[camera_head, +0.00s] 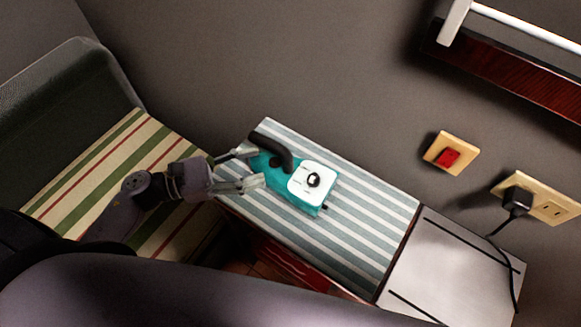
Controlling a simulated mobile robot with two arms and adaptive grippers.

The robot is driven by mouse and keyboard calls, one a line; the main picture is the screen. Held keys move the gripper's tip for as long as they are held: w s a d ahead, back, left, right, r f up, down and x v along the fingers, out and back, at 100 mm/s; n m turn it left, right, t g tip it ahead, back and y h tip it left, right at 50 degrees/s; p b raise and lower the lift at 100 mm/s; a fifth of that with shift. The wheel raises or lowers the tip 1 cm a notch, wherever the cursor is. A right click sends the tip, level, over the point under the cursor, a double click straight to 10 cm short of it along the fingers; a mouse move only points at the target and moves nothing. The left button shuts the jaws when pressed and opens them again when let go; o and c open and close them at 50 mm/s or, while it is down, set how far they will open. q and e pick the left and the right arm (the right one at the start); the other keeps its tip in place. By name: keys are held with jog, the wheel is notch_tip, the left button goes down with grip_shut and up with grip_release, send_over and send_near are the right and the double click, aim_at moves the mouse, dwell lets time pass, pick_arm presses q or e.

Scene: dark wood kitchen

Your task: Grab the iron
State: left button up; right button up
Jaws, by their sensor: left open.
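The iron (296,184) is teal with a black handle and a white panel with a black dial. It lies on a blue-and-white striped surface (365,230). My left gripper (256,167) is open at the iron's left end. One finger is close to the handle and the other is beside the teal body. I cannot tell whether either finger touches the iron. My right gripper is not in view.
A chair with a striped seat (85,185) stands at the left. A pale metal surface (455,265) adjoins the striped top at the right. The wall has a red switch (447,158) and an outlet with a black plug (516,200). A dark red shelf (515,72) is above.

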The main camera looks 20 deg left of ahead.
aim_at(289, 161)
pick_arm(q)
jog(key=x, duration=0.3)
jog(key=shift+w+d+p, duration=0.1)
jog(key=shift+w+p, duration=0.05)
jog(key=shift+p, duration=0.2)
jog(key=shift+d, duration=0.2)
jog(key=p+x, duration=0.2)
jog(key=x, duration=0.2)
jog(key=shift+d+f, duration=0.15)
jog(key=shift+d, duration=0.15)
jog(key=shift+w+d+f, duration=0.1)
jog(key=shift+d+f, duration=0.05)
jog(key=shift+d, duration=0.1)
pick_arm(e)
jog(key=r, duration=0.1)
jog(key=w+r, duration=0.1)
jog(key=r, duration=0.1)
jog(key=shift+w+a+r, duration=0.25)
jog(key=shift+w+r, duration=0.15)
pick_arm(q)
jog(key=shift+c, duration=0.3)
jog(key=c, duration=1.1)
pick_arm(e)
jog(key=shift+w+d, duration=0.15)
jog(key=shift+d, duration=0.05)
pick_arm(q)
jog(key=shift+a, duration=0.1)
